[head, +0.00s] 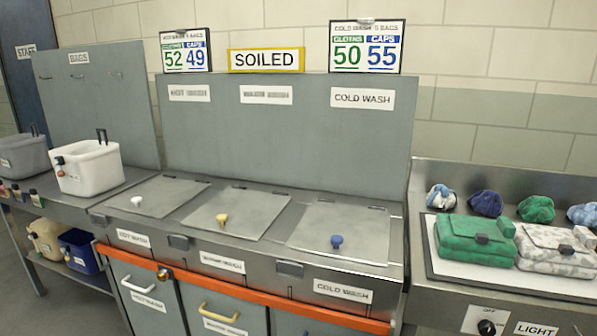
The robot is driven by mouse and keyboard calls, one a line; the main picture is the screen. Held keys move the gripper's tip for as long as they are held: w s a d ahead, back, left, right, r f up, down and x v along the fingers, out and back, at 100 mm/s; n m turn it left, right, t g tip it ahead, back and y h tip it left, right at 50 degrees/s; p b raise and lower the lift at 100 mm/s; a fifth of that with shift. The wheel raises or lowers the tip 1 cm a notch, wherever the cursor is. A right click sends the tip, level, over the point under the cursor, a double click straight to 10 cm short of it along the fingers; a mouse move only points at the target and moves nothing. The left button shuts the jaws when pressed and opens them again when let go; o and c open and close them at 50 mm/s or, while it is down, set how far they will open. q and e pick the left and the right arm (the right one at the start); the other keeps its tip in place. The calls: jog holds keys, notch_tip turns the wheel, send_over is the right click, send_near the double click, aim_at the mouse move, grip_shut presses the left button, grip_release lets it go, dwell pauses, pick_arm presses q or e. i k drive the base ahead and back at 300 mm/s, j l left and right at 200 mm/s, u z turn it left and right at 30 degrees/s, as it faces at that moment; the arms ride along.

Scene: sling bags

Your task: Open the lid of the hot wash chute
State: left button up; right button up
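The hot wash chute lid (158,193) is the leftmost of three grey lids on the steel counter. It lies flat and shut, with a white knob (137,201) near its front left. A white label (133,238), which seems to read hot wash, is on the counter front below it. The middle lid (247,207) has a yellow knob and the right lid (340,229) has a blue knob. Both are also shut. Neither of my grippers is in view.
A tall grey back panel (270,140) stands behind the lids. An orange rail (240,292) runs along the front. Green and patterned bags (470,238) lie on a tray at right. The lid tops are clear.

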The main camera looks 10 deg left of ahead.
aim_at(158, 198)
jog(key=i+j, duration=0.2)
jog(key=j, duration=0.2)
jog(key=i+j, duration=0.2)
jog(key=j, duration=0.2)
jog(key=i+j, duration=0.2)
jog(key=j, duration=0.2)
jog(key=i+j+u, duration=0.1)
jog(key=j, duration=0.3)
jog(key=i+j, duration=0.35)
